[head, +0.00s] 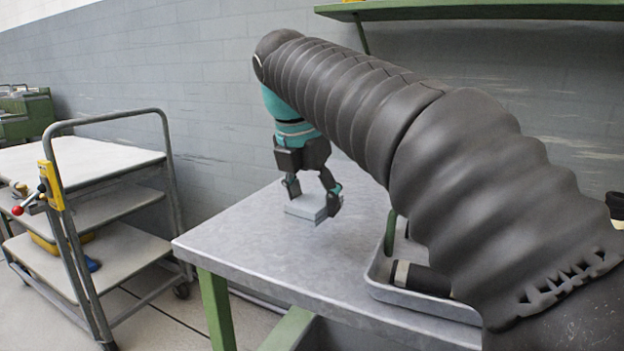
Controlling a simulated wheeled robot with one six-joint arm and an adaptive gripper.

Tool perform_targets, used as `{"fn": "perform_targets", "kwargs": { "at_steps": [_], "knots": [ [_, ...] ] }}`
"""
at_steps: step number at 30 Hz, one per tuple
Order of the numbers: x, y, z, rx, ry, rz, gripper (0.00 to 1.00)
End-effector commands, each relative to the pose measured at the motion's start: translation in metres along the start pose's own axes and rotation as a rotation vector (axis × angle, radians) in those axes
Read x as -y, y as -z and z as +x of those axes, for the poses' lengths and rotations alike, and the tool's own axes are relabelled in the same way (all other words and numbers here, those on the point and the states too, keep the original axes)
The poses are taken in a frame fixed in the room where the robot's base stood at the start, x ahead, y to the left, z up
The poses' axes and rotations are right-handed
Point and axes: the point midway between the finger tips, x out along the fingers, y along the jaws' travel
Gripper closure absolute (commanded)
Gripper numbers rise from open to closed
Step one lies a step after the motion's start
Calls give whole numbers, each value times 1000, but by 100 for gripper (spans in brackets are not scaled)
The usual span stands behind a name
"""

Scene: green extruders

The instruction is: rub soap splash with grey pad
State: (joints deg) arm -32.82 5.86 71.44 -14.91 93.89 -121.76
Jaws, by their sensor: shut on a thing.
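The grey pad (306,207) is a light grey block at the left part of the grey metal table (262,250). My gripper (314,203) points down and is shut on the pad, with a finger at each side of it. The pad is at or very near the table top; I cannot tell whether it touches. I cannot make out a soap splash on the table. My arm hides part of the table's right side.
A metal tray (440,308) holding a dark cylinder (422,278) sits at the table's right, partly behind my arm. A trolley (95,165) stands to the left, apart from the table. A green shelf (470,10) hangs on the wall above. The table's front left is clear.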

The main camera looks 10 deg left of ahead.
Motion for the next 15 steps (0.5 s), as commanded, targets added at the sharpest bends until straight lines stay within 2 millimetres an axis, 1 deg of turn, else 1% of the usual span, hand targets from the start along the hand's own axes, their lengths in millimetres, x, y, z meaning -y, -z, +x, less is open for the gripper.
{"fn": "perform_targets", "kwargs": {
  "at_steps": [3, 7, 15],
  "knots": [
    [1, -5, -10, 1, 0, 5, 64],
    [2, -9, -18, 1, 1, 7, 64],
    [3, -10, -22, 0, 3, 8, 64]
  ]
}}
